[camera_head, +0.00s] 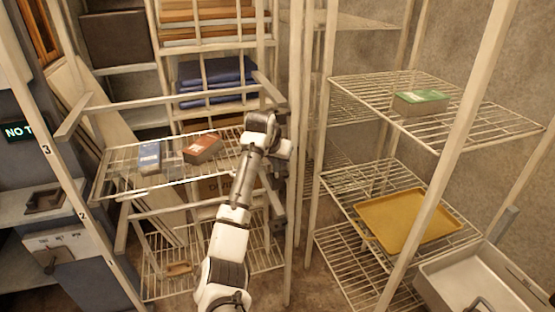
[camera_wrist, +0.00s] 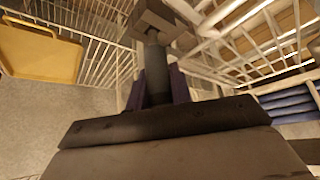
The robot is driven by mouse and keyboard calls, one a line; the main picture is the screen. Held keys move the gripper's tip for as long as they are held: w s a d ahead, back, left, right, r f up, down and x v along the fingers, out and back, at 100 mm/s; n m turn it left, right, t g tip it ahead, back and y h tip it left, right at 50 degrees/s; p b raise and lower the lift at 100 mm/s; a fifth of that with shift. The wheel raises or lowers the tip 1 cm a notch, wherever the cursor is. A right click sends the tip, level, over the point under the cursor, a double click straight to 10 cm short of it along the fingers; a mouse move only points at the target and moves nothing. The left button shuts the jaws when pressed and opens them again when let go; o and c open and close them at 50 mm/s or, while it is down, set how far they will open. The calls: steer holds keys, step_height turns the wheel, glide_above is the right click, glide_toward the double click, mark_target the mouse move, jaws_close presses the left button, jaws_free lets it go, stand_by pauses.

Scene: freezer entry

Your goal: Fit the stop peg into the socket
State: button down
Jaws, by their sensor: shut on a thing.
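In the wrist view my gripper (camera_wrist: 160,92) is shut on a dark upright cylinder, the stop peg (camera_wrist: 156,72), with a dark purplish finger on each side of it. The peg's far end meets a grey-brown block (camera_wrist: 162,22) at the top of the view. The block may be the socket's part; I cannot tell whether the peg's tip is inside it or only against it. In the head view my arm reaches up to the right end of the wire cart, and the fingers and peg cannot be made out there.
A wire shelf (camera_head: 118,185) left of my arm carries a blue box (camera_head: 149,157) and a red-brown box (camera_head: 202,147). The right rack holds a green-topped box (camera_head: 420,101) and a yellow tray (camera_head: 408,222). Rack posts stand close to my arm's right.

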steer(key=shift+f, duration=1.4)
stand_by(1.1)
steer(key=c, duration=1.2)
jaws_free()
steer(key=shift+o, duration=0.2)
